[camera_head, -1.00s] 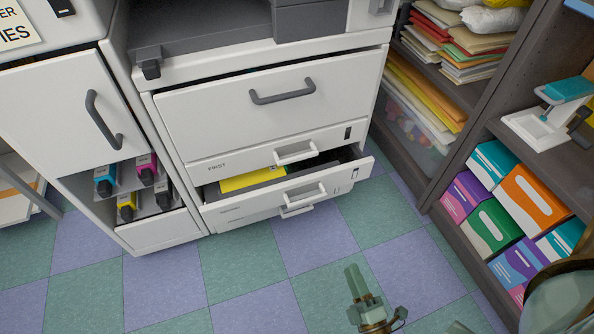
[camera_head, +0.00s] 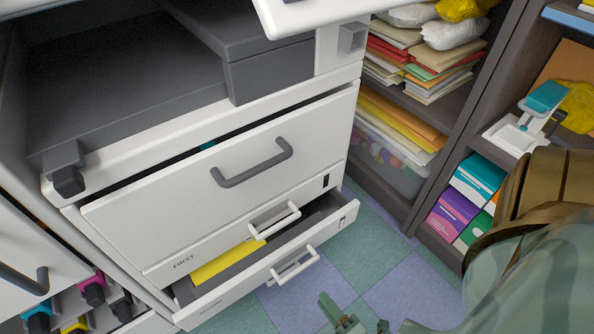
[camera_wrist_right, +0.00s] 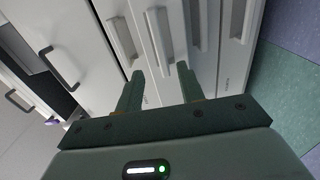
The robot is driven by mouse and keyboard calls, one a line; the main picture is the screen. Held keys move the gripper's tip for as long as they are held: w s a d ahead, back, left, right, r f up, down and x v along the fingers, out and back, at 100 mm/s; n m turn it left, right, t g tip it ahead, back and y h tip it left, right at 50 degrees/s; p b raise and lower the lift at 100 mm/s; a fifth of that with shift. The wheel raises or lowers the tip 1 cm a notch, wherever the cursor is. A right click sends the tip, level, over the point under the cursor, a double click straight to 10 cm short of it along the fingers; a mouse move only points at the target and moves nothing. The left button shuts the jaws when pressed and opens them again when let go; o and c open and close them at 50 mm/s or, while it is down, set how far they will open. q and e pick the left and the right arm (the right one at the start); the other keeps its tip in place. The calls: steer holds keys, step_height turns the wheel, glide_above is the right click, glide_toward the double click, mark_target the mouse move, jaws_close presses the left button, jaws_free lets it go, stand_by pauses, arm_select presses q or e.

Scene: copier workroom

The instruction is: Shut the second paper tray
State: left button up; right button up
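The second paper tray (camera_head: 212,303) is the white-fronted drawer just below the tray marked FIRST (camera_head: 240,233). It is pulled out, with yellow paper (camera_head: 226,264) in its dark inside. Its white handle (camera_head: 295,266) is on the front. My right gripper (camera_head: 354,312) is low at the bottom edge of the head view, in front of the tray and apart from it. In the right wrist view the right gripper (camera_wrist_right: 160,70) has its fingers spread, facing several white handles; nothing is clearly held. My left gripper is not in view.
A large upper panel with a grey handle (camera_head: 252,164) is above the trays, with a dark gap along its top. A shelf (camera_head: 448,110) of envelopes and boxes stands at the right. Tiled floor (camera_head: 385,270) is clear between. Toner cartridges (camera_head: 92,290) are at lower left.

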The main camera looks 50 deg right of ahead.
mark_target(301, 272)
steer(key=b+x, duration=0.2)
steer(key=x, duration=0.8)
steer(key=shift+w+d+f, duration=0.15)
steer(key=shift+w+d, duration=0.05)
steer(key=shift+w, duration=0.5)
jaws_close()
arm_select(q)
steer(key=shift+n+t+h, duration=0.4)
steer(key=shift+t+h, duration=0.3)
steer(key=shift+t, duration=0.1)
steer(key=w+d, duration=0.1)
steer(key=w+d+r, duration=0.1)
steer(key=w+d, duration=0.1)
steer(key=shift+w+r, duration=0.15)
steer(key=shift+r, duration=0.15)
arm_select(e)
steer(key=shift+d, duration=0.1)
